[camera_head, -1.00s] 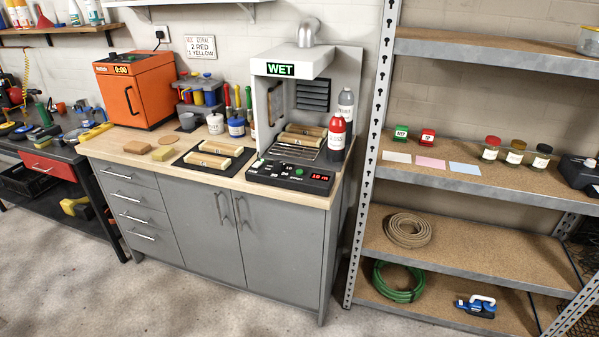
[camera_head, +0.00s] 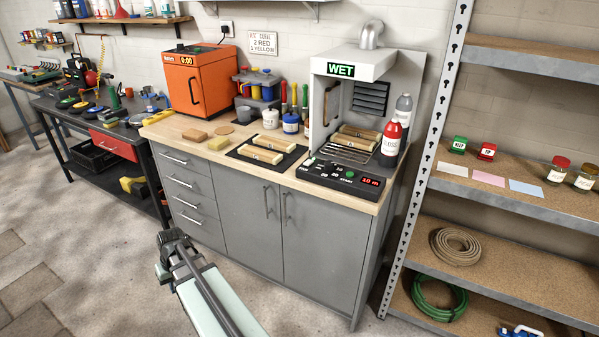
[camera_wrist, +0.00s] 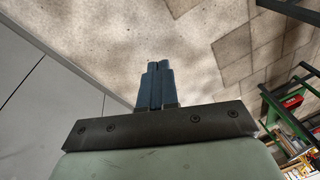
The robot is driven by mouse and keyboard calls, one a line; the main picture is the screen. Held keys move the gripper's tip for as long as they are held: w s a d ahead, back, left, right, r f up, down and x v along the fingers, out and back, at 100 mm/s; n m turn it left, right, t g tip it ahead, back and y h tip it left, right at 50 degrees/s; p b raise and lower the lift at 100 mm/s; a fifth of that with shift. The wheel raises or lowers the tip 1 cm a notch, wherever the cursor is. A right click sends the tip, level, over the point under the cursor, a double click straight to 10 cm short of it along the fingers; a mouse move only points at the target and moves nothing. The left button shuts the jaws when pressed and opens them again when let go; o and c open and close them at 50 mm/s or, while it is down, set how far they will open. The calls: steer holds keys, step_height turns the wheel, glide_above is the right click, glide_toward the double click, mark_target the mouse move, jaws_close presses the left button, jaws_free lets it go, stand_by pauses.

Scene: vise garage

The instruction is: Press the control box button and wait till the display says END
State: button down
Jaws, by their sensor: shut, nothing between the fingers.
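The black control box (camera_head: 338,178) sits at the front of the wooden counter, below the open white booth (camera_head: 352,65). It has several small buttons, a green one among them, and a red display (camera_head: 371,182) that seems to read "10 m". The booth's green sign (camera_head: 340,69) reads "WET". Wooden blocks (camera_head: 354,139) lie on a rack inside the booth. My arm reaches up from the bottom of the head view, below and left of the control box, in front of the cabinet. My gripper (camera_wrist: 158,68) shows in the wrist view with its blue-grey fingers together and empty, over the floor.
An orange oven (camera_head: 196,80) with a "0:00" display stands at the back left of the counter (camera_head: 180,126). More blocks lie on a black mat (camera_head: 245,152). Red and grey bottles (camera_head: 391,138) stand right of the booth. A metal shelf post (camera_head: 428,150) rises at the right.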

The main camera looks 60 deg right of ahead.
steer(key=s+d+r+m+t, duration=0.1)
steer(key=d+r, duration=0.3)
steer(key=d, duration=0.4)
steer(key=d+r+m+t, duration=0.15)
steer(key=d+r, duration=0.25)
steer(key=d, duration=0.5)
step_height(320, 180, up, 27)
steer(key=m+t+h, duration=0.4)
steer(key=m+h, duration=0.1)
steer(key=m, duration=0.2)
glide_above(353, 174)
steer(key=shift+a, duration=0.1)
steer(key=shift+f, duration=0.1)
steer(key=shift+f, duration=4.3)
steer(key=shift+f, duration=0.1)
steer(key=shift+f, duration=0.3)
